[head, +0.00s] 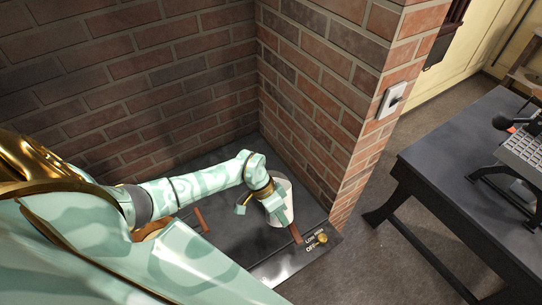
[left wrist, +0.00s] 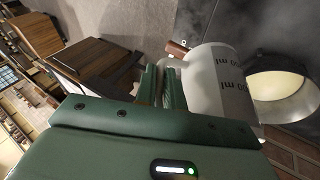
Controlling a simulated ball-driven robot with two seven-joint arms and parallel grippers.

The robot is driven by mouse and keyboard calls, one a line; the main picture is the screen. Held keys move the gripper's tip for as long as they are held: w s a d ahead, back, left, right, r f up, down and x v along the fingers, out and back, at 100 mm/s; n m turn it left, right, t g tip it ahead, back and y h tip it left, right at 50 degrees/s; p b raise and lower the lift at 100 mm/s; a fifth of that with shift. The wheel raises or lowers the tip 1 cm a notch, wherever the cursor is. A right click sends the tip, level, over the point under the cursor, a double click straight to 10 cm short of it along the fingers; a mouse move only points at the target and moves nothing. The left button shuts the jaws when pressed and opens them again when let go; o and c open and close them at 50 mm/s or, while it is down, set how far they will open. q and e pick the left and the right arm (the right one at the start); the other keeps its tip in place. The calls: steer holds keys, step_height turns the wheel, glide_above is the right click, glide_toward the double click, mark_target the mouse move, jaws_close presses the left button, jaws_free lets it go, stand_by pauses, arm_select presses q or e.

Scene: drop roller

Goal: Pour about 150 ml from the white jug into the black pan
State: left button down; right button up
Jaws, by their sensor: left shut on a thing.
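The white jug (head: 286,188) is at my left gripper (head: 268,199), over the dark hob near the brick corner. In the left wrist view the jug (left wrist: 222,88) carries dark "ml" marks and lies just beyond my left fingers (left wrist: 162,86), which are shut on it. Its exact tilt and its contents are hard to tell. Right of the jug in the wrist view is a round vessel (left wrist: 285,88) with a dark rim area and a pale inside. I cannot tell for sure whether it is the black pan. In the head view the pan's body is not clearly seen. My right gripper is not in view.
The dark hob (head: 277,268) has a brass knob (head: 322,238) marked low, high and off. Brown handles show left of the jug (head: 203,220) and below it (head: 296,235). Brick walls (head: 315,100) close in behind and right. A dark table (head: 450,145) stands farther right.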

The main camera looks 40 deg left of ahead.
arm_select(q)
steer(key=shift+w+a+r+g+h+b, duration=0.25)
steer(key=shift+w+a+h+b, duration=0.2)
steer(key=shift+b, duration=0.8)
steer(key=shift+w+a+r+g+h+b, duration=0.15)
steer(key=shift+w+a+g+h+b, duration=0.25)
steer(key=shift+b, duration=0.8)
steer(key=shift+w+a+r+n+g+h+b, duration=0.2)
steer(key=shift+w+a+n+g+h+b, duration=0.3)
steer(key=shift+b, duration=2.1)
steer(key=shift+w+a+r+h, duration=0.1)
steer(key=shift+w+r+h, duration=0.05)
steer(key=shift+r+h, duration=0.1)
steer(key=shift+w+a+g+h+b, duration=0.25)
steer(key=shift+g+h+b, duration=0.2)
steer(key=shift+b, duration=1.25)
steer(key=shift+a+r+b, duration=0.1)
steer(key=shift+b, duration=0.25)
steer(key=shift+w+a+g+h+b, duration=0.25)
steer(key=shift+w+g+h+b, duration=0.1)
steer(key=shift+b, duration=0.95)
